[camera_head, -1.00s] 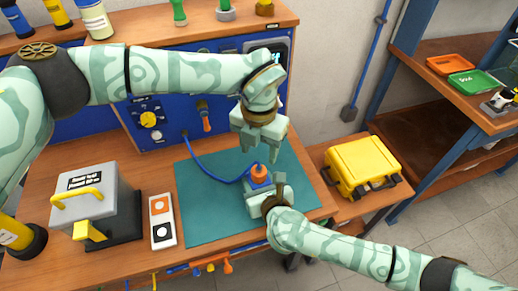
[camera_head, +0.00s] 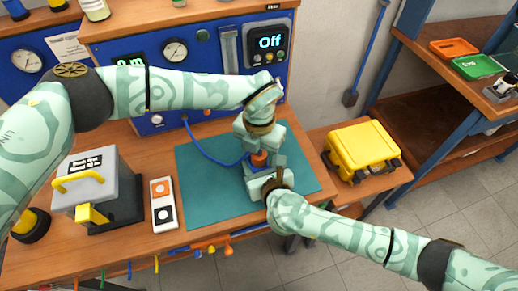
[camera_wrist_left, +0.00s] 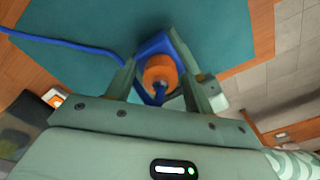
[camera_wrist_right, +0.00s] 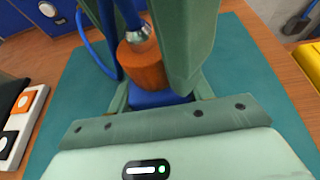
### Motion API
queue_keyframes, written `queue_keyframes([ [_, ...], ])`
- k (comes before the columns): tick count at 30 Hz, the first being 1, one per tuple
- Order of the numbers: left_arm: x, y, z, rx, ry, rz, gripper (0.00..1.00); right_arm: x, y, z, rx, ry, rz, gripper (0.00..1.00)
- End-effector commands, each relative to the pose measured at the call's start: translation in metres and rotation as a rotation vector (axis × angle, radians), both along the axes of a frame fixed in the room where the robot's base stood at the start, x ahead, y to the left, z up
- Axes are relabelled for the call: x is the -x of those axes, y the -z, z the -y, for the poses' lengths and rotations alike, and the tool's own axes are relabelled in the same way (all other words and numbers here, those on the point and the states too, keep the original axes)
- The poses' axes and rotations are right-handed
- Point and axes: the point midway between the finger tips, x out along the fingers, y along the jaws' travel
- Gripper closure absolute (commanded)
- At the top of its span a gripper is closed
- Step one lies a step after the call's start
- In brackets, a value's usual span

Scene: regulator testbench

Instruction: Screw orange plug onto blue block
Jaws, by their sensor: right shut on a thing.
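The orange plug (camera_head: 259,159) sits on top of the blue block (camera_wrist_right: 158,98), over the teal mat (camera_head: 205,195). I cannot tell how far it is screwed in. My left gripper (camera_head: 259,150) comes from above with its fingers apart on either side of the plug. In the left wrist view the plug (camera_wrist_left: 160,72) shows between these fingers, with a gap beside it. My right gripper (camera_head: 264,178) is shut on the blue block low down, from the front right. In the right wrist view a silver fitting (camera_wrist_right: 138,30) shows above the plug (camera_wrist_right: 141,65).
A blue hose (camera_head: 208,155) runs from the blue panel to the plug area. A grey box with a yellow handle (camera_head: 98,188) and a white switch plate (camera_head: 163,204) stand left of the mat. A yellow case (camera_head: 360,150) stands to the right.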

Motion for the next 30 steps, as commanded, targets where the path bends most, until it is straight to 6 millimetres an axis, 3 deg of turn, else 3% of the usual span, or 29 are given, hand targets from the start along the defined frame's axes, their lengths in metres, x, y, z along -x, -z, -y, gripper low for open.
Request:
queue_keyframes([
  [1, 0.000, 0.000, 0.000, 0.000, 0.000, 0.000, 0.58, 0.000, 0.000, 0.000, 0.000, 0.000, 0.001, 1.00],
  [4, 0.000, 0.000, 0.000, 0.000, 0.000, 0.000, 0.86, 0.000, 0.000, 0.000, 0.000, 0.000, 0.001, 1.00],
  [6, 0.000, 0.000, 0.000, 0.000, 0.000, 0.000, 0.92, 0.000, 0.000, 0.000, 0.000, 0.000, 0.001, 1.00],
  [7, 0.000, 0.000, 0.000, 0.000, 0.000, 0.000, 0.56, 0.000, 0.000, 0.000, 0.000, 0.000, 0.001, 1.00],
  [9, 0.000, 0.000, 0.000, 0.000, 0.000, 0.000, 0.43, 0.000, 0.000, 0.000, 0.000, 0.000, 0.001, 1.00],
  [20, 0.000, -0.006, 0.000, 0.000, 0.000, 0.001, 0.43, 0.000, 0.000, 0.000, 0.000, 0.000, 0.001, 1.00],
  [30, 0.000, -0.044, 0.000, 0.000, 0.001, 0.001, 0.43, 0.000, 0.000, 0.000, 0.000, 0.000, 0.001, 1.00],
])
